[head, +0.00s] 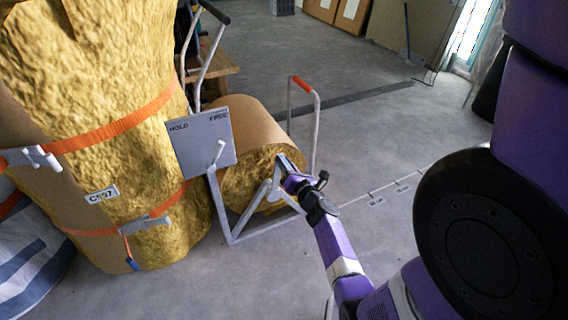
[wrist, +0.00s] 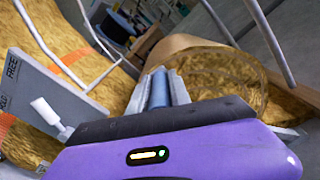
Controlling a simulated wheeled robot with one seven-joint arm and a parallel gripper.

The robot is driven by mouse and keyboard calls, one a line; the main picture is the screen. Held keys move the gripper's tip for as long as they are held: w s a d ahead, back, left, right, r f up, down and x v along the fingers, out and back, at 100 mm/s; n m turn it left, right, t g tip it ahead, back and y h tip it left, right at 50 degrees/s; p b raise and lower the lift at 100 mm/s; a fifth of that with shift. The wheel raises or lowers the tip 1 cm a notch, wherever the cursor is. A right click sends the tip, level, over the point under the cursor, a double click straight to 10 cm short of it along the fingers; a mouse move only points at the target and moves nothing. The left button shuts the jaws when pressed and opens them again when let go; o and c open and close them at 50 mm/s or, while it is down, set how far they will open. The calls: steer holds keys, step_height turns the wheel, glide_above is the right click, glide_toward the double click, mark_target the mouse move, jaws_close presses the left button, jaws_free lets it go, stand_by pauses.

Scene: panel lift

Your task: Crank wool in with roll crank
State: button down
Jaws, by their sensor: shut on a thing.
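The wool roll (head: 262,174), yellow with a brown paper facing, lies in a grey tube frame (head: 225,215). It also shows in the wrist view (wrist: 215,80). My gripper (head: 283,163) is at the roll's near end face. In the wrist view my gripper (wrist: 160,82) is shut on a blue-grey grip (wrist: 158,92), which looks like the roll crank's handle. The rest of the crank is mostly hidden by the gripper. A grey plate (head: 185,145) marked HOLD and FREE carries a white lever (head: 217,154), which leans slightly right of upright.
A large strapped wool bale (head: 95,70) labelled C597 stands close on the left. A tube handle with an orange grip (head: 303,84) rises behind the roll. A wooden bench (head: 215,72) stands behind. The floor to the right is open, with a marked line (head: 385,185).

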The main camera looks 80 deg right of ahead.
steer(key=c, duration=1.2)
jaws_free()
steer(key=shift+s, duration=0.1)
steer(key=p+v, duration=0.1)
steer(key=v, duration=0.6)
steer(key=shift+s+a, duration=0.2)
steer(key=shift+a, duration=0.1)
steer(key=shift+f, duration=0.1)
